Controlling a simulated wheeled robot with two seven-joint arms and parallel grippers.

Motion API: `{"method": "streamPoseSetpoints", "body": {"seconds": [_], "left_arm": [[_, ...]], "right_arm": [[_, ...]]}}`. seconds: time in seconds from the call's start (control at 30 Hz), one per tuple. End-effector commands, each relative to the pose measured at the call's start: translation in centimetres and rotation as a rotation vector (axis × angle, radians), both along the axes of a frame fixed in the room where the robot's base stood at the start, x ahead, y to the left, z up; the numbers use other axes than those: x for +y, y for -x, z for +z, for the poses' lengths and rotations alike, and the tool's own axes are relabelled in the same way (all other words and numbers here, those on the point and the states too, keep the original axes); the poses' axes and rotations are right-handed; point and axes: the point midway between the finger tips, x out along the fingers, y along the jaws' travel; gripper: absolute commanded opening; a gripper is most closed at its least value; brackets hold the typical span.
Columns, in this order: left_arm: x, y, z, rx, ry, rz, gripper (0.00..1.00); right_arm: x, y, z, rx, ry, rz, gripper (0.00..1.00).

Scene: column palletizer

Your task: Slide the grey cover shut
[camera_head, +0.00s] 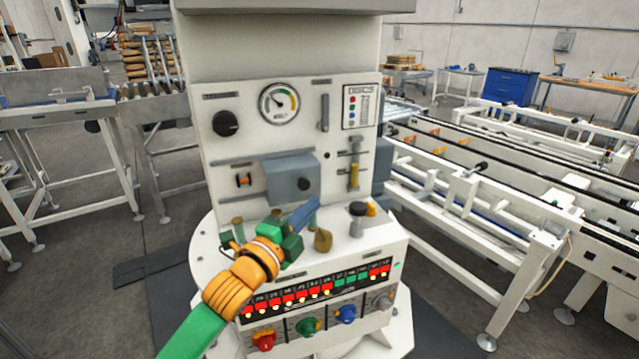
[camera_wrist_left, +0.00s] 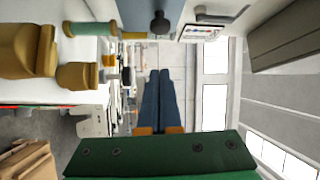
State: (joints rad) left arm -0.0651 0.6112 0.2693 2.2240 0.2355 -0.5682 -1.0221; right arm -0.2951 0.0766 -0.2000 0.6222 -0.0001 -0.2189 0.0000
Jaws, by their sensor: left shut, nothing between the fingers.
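The grey cover (camera_head: 283,181) is a box-like slab on the upright white panel, between two horizontal rails. It has a dark round knob (camera_head: 304,184) on its right part. An orange and black switch (camera_head: 244,180) shows uncovered to the left of the cover. In the left wrist view the cover (camera_wrist_left: 178,12) and its knob (camera_wrist_left: 160,22) show at the top edge. My left gripper (camera_head: 312,204) is shut and empty, its blue fingers just below the cover and apart from the knob. The two fingers (camera_wrist_left: 158,72) lie together in the left wrist view. My right gripper is out of view.
Several pegs, one with a yellow-brown knob (camera_head: 323,240), stand on the console ledge close to my left gripper. A black and yellow knob (camera_head: 362,209) is to the right. A gauge (camera_head: 279,104) and black dial (camera_head: 226,123) are above. Lit buttons and coloured dials line the front.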

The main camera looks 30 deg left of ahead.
Motion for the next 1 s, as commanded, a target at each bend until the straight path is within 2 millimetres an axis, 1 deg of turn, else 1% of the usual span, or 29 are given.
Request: {"method": "streamPoseSetpoints", "body": {"seconds": [0.03, 0.17, 0.4, 0.5, 0.6, 0.73, 1.0], "left_arm": [[0.1, -0.9, 0.5, -0.002, 0.002, 0.000, 0.00], [0.2, -3.8, 0.9, -0.002, 0.004, 0.000, 0.00], [0.5, -8.9, 1.2, 0.000, 0.002, 0.000, 0.00], [1.9, -7.3, 0.7, 0.005, -0.003, 0.001, 0.00], [2.8, -6.5, 0.4, 0.004, -0.003, 0.000, 0.00], [3.3, -6.0, 0.3, 0.001, 0.000, 0.000, 0.00], [3.4, -5.9, 0.2, 0.001, 0.001, -0.001, 0.00]], "right_arm": [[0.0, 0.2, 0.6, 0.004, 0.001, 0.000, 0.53], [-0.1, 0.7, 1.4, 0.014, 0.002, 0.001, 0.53], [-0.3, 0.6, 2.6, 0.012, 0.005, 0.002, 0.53], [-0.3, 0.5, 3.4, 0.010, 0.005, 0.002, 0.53], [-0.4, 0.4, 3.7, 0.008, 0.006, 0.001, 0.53], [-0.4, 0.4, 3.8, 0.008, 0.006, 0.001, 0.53], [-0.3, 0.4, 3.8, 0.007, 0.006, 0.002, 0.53]]}}
